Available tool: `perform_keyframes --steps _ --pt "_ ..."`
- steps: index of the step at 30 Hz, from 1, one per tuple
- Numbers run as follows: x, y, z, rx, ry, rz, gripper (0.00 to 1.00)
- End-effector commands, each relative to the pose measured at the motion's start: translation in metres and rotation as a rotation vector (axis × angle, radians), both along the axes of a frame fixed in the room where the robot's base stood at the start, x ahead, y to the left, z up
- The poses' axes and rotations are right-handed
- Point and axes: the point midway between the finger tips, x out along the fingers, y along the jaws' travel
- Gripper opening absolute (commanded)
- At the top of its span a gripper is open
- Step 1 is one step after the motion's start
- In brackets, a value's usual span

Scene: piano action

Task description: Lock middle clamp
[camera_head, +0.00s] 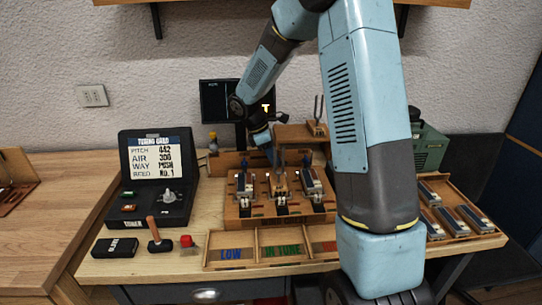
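A wooden fixture (250,221) stands on the workbench with three clamps side by side. The middle clamp (281,194) sits between the left clamp (244,190) and the right clamp (314,190). It is too small to tell whether its lever is locked or open. My gripper (272,157) points down just above and behind the middle clamp. My fingers are small and dark here, so I cannot tell whether they are open, shut or touching the clamp.
A tray marked LOW and IN TUNE (258,258) lies in front of the fixture. A black tuning case (158,178), a wooden-handled tool (156,234) and a black box (115,248) are at left. A tray of metal parts (462,213) is at right. A tuning fork (318,115) stands behind.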

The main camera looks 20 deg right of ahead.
Motion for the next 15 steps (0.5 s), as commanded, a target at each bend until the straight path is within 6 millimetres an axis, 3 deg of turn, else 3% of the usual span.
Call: perform_keyframes --steps 15 --pt "0.0039 0.0022 0.0011 0.000 -0.007 -0.120 0.00"
